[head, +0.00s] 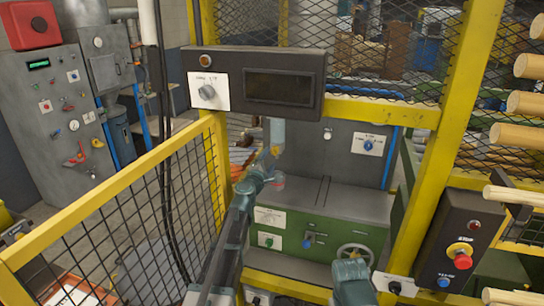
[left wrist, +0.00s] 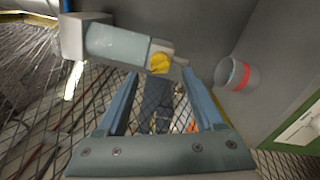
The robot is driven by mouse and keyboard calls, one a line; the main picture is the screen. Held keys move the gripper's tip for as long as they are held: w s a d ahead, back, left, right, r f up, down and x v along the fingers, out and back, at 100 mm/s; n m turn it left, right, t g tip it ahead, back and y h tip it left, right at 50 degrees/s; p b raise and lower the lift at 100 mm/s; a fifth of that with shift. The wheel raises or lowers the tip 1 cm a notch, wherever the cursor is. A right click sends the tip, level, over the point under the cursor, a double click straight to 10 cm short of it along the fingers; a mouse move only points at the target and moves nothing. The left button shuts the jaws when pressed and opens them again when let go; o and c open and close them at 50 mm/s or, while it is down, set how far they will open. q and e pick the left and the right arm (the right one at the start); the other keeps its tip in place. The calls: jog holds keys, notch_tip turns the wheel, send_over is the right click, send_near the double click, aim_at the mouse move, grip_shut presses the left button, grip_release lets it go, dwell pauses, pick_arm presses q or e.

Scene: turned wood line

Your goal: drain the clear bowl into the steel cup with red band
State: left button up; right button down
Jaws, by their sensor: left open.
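The clear bowl (head: 277,131) hangs from the machine under the black control box. In the left wrist view the clear bowl (left wrist: 118,43) lies across the upper left, with a yellow knob (left wrist: 159,63) at its drain end. The steel cup with red band (head: 279,183) stands on the green cabinet's top below the bowl; it also shows in the left wrist view (left wrist: 236,74). My left gripper (head: 268,162) is beside the yellow knob, open and empty. In the left wrist view its fingers (left wrist: 160,76) point at the knob, one to each side. The knob appears apart from them.
A yellow guard fence (head: 110,195) runs along the left, and a yellow post (head: 460,80) stands right. The black control box (head: 258,80) overhangs the bowl. A stop-button box (head: 458,245) is at the right. The cabinet top (head: 340,202) is clear right of the cup.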

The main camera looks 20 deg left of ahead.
pick_arm(q)
jog(key=s, duration=0.8)
jog(key=shift+s+a, duration=0.15)
jog(key=shift+s, duration=0.2)
jog(key=s+d+f+m+g+h, duration=0.3)
jog(key=s+d+f+m, duration=0.15)
jog(key=d, duration=0.35)
jog(key=s+d+f+m+g+h, duration=0.2)
jog(key=s+d+f+m+g, duration=0.1)
jog(key=d+m, duration=0.4)
jog(key=s+d+f+m+g+h, duration=0.3)
jog(key=d+m, duration=0.1)
jog(key=d, duration=0.5)
jog(key=s+d+f+m+g+y, duration=0.1)
jog(key=s+f+m+g+y, duration=0.15)
jog(key=s+f, duration=0.35)
jog(key=s+d+f+m+g+y, duration=0.1)
jog(key=s+f+m+g+y, duration=0.2)
jog(key=s, duration=0.5)
jog(key=s+a+f+m+g+y, duration=0.2)
jog(key=s+a+m+g+y, duration=0.2)
jog(key=s, duration=0.4)
jog(key=shift+s+a+f, duration=0.15)
jog(key=shift+s+a, duration=0.15)
jog(key=shift+a, duration=0.4)
